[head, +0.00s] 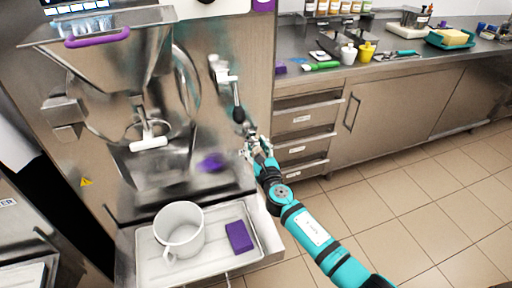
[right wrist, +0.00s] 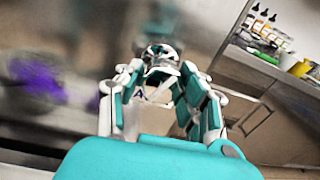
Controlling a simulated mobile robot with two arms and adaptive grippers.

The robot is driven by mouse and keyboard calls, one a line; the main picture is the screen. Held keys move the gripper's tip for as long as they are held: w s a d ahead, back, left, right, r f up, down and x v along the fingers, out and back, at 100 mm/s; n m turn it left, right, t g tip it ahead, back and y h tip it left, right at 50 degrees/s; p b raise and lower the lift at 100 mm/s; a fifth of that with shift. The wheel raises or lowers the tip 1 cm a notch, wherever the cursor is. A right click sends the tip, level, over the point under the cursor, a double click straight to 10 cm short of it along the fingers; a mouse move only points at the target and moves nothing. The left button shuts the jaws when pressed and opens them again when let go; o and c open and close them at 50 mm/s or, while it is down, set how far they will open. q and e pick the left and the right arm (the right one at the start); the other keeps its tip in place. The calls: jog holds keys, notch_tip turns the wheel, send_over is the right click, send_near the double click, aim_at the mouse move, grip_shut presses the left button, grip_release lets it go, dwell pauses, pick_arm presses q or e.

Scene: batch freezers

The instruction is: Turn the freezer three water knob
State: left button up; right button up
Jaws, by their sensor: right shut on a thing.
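The freezer (head: 215,130) is a brushed-metal machine at the left of the head view. A metal tap or spray arm with a dark grip (head: 239,113) hangs on its front panel. My right gripper (head: 254,149) is at the panel's right edge, just below this grip. In the right wrist view its fingers (right wrist: 160,80) close around a shiny metal piece (right wrist: 161,52), which looks like the water knob. The fingers hide most of the knob, and its turn angle cannot be told. My left gripper is out of view.
A white tray (head: 262,246) below the freezer holds a white jug (head: 180,232) and a purple block (head: 239,237). A steel counter (head: 410,68) with drawers, bottles and cups stands at the right. The tiled floor (head: 420,185) is clear.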

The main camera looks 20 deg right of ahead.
jog(key=m, duration=0.6)
jog(key=shift+m, duration=0.3)
jog(key=m, duration=0.6)
jog(key=shift+a+y+b, duration=0.1)
jog(key=shift+y+b, duration=0.2)
jog(key=shift+y, duration=0.1)
jog(key=shift+m+g, duration=0.3)
jog(key=o, duration=1.2)
jog(key=shift+s, duration=0.1)
jog(key=s, duration=1.2)
jog(key=shift+r, duration=0.3)
jog(key=shift+d, duration=0.2)
